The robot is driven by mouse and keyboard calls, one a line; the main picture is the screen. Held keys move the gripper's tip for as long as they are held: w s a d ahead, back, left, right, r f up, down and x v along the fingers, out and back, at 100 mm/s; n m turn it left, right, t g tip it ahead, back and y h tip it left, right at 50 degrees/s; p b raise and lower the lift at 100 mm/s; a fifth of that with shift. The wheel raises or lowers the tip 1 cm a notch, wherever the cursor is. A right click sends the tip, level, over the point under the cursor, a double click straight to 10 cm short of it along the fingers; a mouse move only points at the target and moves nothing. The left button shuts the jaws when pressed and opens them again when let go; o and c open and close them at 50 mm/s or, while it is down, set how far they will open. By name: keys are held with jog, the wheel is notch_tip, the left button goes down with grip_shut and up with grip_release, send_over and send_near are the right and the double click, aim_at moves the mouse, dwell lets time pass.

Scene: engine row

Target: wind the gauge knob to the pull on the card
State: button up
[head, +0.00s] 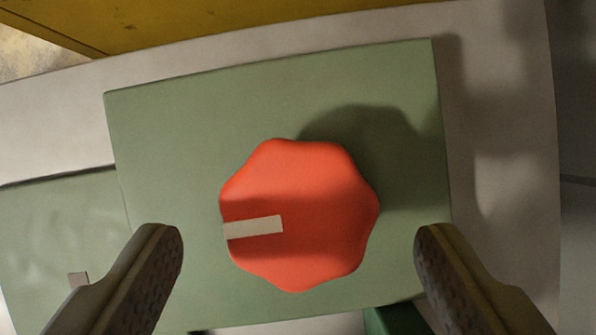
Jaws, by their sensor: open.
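The gauge knob (320,200) is red with a scalloped rim, and it sits on a green panel (200,130). A pale pointer bar (254,227) on the knob runs from near its middle to its left edge, pointing left and slightly down. My gripper (298,245) is open. One finger is at the lower left of the knob and the other at the lower right, with clear gaps on both sides and no contact seen. The card and any gauge scale are not in view.
A pale grey surface (500,150) surrounds the panel. A yellow beam (180,22) crosses the top. A dark green piece (395,320) shows at the bottom.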

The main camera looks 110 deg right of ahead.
aim_at(299, 217)
jog(key=shift+x, duration=1.15)
jog(key=shift+c, duration=0.4)
jog(key=c, duration=0.9)
jog(key=shift+m, duration=0.3)
